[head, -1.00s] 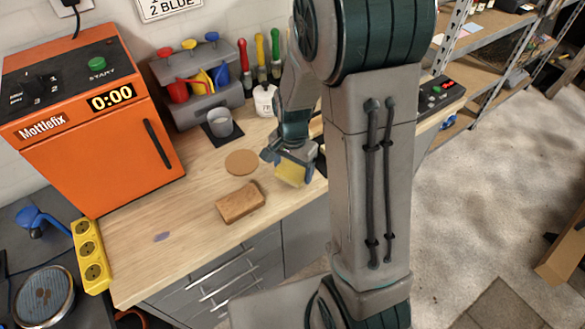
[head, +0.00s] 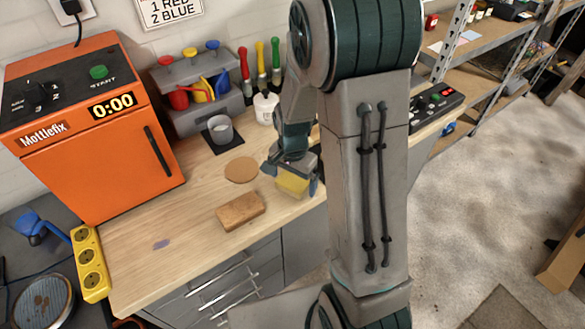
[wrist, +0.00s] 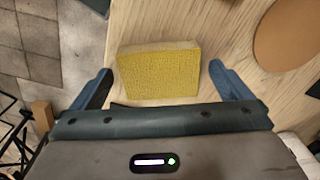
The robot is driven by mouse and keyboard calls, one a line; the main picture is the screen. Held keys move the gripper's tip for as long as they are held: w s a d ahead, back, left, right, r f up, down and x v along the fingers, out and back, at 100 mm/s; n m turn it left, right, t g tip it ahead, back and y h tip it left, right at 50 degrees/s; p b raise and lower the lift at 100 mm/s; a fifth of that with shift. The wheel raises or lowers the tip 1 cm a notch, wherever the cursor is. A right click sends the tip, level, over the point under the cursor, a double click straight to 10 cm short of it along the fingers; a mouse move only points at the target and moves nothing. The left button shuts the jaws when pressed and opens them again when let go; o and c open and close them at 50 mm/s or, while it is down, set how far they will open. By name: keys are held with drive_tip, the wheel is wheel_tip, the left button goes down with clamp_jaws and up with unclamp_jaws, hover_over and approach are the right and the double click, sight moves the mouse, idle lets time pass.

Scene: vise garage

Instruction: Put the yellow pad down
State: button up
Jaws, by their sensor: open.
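The yellow pad (head: 292,183) is a flat rectangular block near the front edge of the wooden bench. In the wrist view the yellow pad (wrist: 158,72) lies between my two blue fingers, with a gap on each side. My gripper (head: 291,180) is open and low over the bench; it also shows in the wrist view (wrist: 160,88). The pad appears to rest on the bench top, close to its edge. My arm hides part of the bench to the right.
A brown block (head: 241,211) and a round cork disc (head: 241,170) lie left of my gripper. A grey cup (head: 220,129) stands on a dark square behind them. An orange oven (head: 90,130) fills the left. Bare bench lies at front left (head: 190,222).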

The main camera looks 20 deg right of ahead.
sight(293, 181)
wheel_tip(293, 181, up, 11)
drive_tip(key=s+r+n+t, duration=0.1)
drive_tip(key=s+r+n, duration=0.3)
drive_tip(key=s, duration=0.3)
drive_tip(key=s+r+n+t, duration=0.2)
drive_tip(key=s+r+n, duration=0.1)
drive_tip(key=s+n, duration=0.3)
drive_tip(key=shift+s+r+b, duration=0.3)
drive_tip(key=shift+s+r, duration=0.1)
drive_tip(key=shift+s, duration=0.3)
idle(0.6)
